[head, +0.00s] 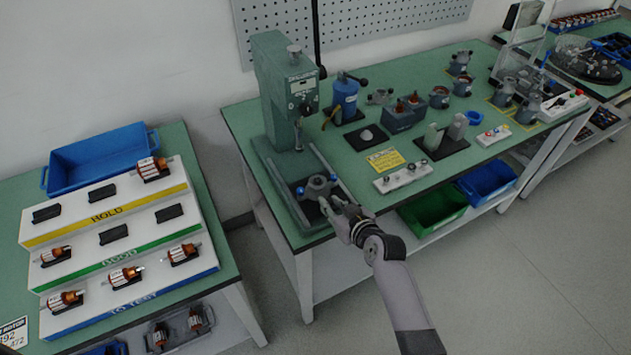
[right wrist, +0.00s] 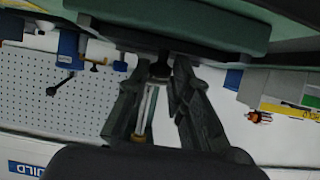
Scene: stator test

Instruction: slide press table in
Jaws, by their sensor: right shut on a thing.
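The green press (head: 286,90) stands at the left end of the middle bench, with two light rails running forward from its base. The sliding press table (head: 302,190) sits between the rails at their front end, out in front of the press column. My right gripper (head: 335,207) is at the table's front edge, by the bench's near edge. In the right wrist view its fingers are shut on a dark knob (right wrist: 160,70) under a green part. My left gripper is not in view.
A rack of rotors (head: 110,235) stands on the left bench. Green (head: 433,205) and blue bins sit below the middle bench.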

